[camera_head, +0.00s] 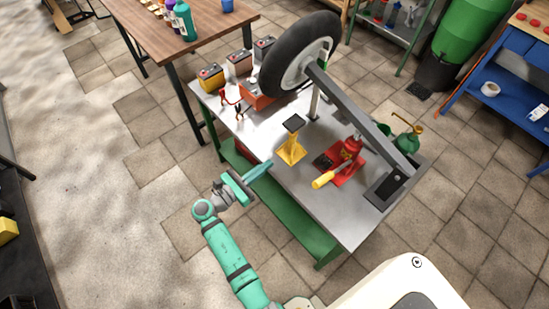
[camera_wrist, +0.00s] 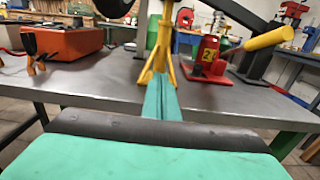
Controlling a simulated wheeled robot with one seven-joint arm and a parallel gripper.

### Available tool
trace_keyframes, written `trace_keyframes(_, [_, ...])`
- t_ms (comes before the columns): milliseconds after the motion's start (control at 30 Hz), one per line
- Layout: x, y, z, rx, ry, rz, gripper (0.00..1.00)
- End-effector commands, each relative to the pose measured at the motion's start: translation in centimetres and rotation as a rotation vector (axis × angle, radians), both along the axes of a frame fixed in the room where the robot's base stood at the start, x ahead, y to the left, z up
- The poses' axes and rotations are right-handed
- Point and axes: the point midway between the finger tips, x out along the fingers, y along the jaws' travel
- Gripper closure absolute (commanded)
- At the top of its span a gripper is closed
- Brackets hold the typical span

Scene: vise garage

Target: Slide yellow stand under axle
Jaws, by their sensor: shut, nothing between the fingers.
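The yellow stand (camera_head: 291,148) stands upright on the metal bench top, with a dark flat head. In the head view it is left of the axle (camera_head: 352,108), a grey beam running from the wheel (camera_head: 300,52) to a black block at the bench's right end. My gripper (camera_head: 266,165) is shut and empty, its fingertips at the bench's front edge, close to the stand's base. In the wrist view the stand (camera_wrist: 159,52) rises straight beyond my shut fingers (camera_wrist: 162,90). I cannot tell whether the fingertips touch it. The stand's top is cut off there.
A red bottle jack (camera_head: 349,150) with a yellow handle (camera_head: 323,180) stands right of the stand. An orange charger box (camera_wrist: 62,40) with clamps is at left. Batteries (camera_head: 238,62) line the back left. Bare bench top lies at the front right.

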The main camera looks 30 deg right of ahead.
Motion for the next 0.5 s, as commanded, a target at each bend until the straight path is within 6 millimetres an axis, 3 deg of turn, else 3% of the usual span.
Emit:
trace_keyframes(233, [-0.6,4.4,0.0,0.0,0.0,0.005,1.0])
trace_keyframes(500, [-1.0,6.0,-0.1,0.0,0.0,0.007,1.0])
